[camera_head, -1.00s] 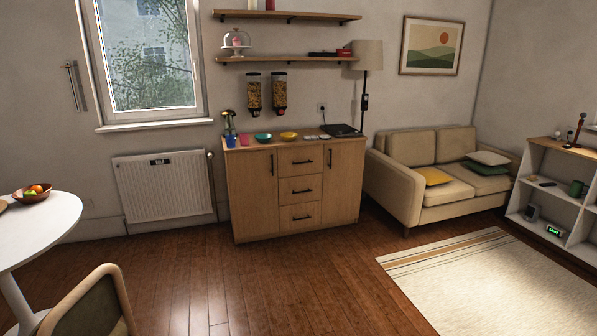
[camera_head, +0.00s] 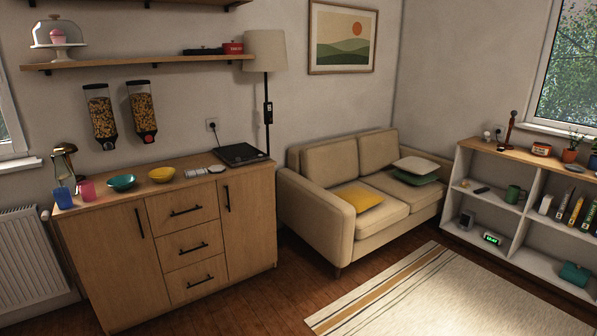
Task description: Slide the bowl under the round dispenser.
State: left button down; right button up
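Two bowls stand on the wooden cabinet top (camera_head: 140,199): a teal bowl (camera_head: 121,183) and, to its right, a yellow bowl (camera_head: 162,174). Both are upright and apart. Two food dispensers hang on the wall above: a left dispenser (camera_head: 101,116) and a right dispenser (camera_head: 141,111) with a red spot near its bottom. Both have dark lids and hold brownish pieces. I cannot tell from their shapes which is the round one. Neither of my grippers is in view.
A blue cup (camera_head: 62,198), a pink cup (camera_head: 87,190) and a brass-coloured lamp (camera_head: 64,160) stand at the cabinet's left end. A black flat appliance (camera_head: 240,154) lies at its right end. Wooden floor lies in front; a sofa (camera_head: 350,190) stands right.

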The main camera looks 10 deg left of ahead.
aim_at(122, 182)
jog(key=u, duration=0.05)
jog(key=i, duration=2.95)
jog(key=u, duration=1.35)
jog(key=i, duration=1.6)
jog(key=u, duration=1.1)
jog(key=i, duration=0.3)
jog(key=z, duration=0.05)
